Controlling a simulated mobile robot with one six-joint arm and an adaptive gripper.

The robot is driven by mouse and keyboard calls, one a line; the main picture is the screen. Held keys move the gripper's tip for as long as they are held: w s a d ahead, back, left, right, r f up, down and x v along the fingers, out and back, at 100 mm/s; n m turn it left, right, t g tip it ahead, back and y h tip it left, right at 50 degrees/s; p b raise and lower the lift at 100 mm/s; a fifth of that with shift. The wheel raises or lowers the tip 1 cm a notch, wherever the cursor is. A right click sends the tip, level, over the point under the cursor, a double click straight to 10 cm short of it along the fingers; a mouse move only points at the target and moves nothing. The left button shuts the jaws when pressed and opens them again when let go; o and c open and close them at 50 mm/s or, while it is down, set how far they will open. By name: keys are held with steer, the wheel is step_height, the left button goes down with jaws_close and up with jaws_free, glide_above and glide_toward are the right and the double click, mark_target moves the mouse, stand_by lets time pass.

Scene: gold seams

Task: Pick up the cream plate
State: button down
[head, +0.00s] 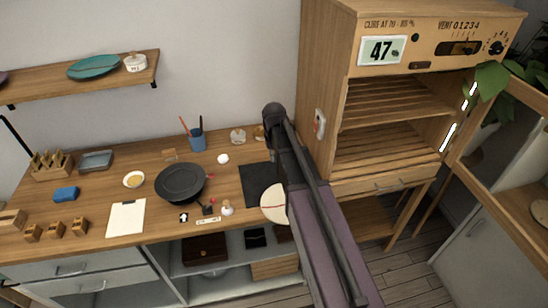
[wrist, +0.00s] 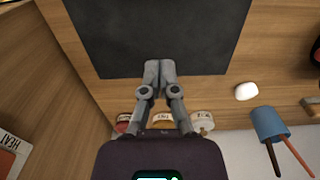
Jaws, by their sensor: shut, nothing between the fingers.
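The cream plate (head: 272,204) lies at the front right of the wooden worktop, beside the dark square mat (head: 257,184). My arm hides its right part in the head view, and the plate does not show in the wrist view. My gripper (wrist: 159,68) is shut and empty, with its fingertips together over the edge of the dark mat (wrist: 200,35) in the wrist view. In the head view my arm hides the fingers.
A black dish (head: 181,183), a clipboard (head: 127,216), a blue cup (head: 196,140) with sticks and small jars (wrist: 163,121) stand on the worktop. A tall wooden cabinet (head: 330,100) with an open door stands to the right. A shelf holds a teal plate (head: 93,67).

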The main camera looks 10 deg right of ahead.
steer(key=c, duration=0.7)
jaws_free()
steer(key=shift+s, duration=0.25)
steer(key=s, duration=1.8)
steer(key=shift+a, duration=0.4)
steer(key=shift+w, duration=0.1)
